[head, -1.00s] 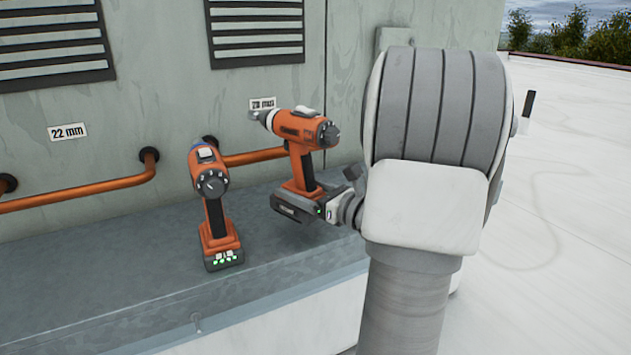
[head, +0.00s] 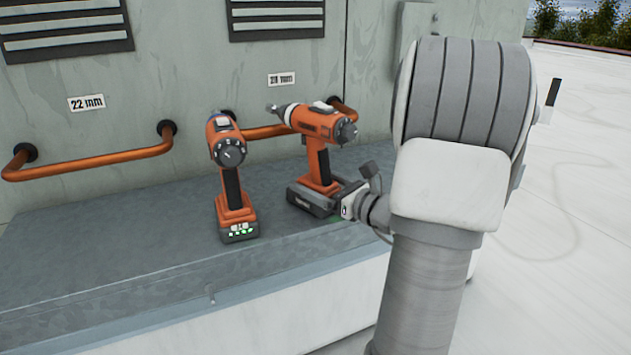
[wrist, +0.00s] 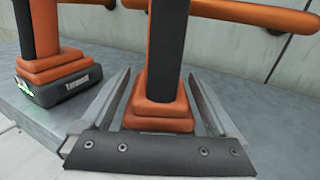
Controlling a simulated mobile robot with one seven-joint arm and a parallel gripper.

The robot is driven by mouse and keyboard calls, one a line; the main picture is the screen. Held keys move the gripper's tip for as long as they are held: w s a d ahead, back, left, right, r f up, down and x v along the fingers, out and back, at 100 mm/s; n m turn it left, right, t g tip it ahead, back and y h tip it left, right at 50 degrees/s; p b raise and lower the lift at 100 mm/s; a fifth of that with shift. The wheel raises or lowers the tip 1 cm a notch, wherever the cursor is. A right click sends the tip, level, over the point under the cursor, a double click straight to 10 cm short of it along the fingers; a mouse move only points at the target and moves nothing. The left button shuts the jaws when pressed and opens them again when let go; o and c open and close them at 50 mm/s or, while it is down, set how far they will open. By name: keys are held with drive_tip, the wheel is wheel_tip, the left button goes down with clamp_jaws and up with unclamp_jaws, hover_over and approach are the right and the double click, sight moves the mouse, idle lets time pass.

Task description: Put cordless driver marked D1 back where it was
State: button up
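Two orange and black cordless drivers show in the head view; I cannot read a D1 mark on either. The right driver (head: 318,127) is upright with its chuck pointing back and left. My gripper (head: 342,200) is at its foot.
Orange pipes (head: 90,163) run along the wall behind the drivers. The ledge is clear left of the left driver. White roof (head: 570,220) lies to the right.

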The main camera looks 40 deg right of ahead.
drive_tip(key=shift+r, duration=0.3)
drive_tip(key=s+d+p, duration=0.1)
drive_tip(key=s+p, duration=0.1)
drive_tip(key=s, duration=1)
drive_tip(key=shift+d, duration=0.4)
drive_tip(key=shift+w+f, duration=0.1)
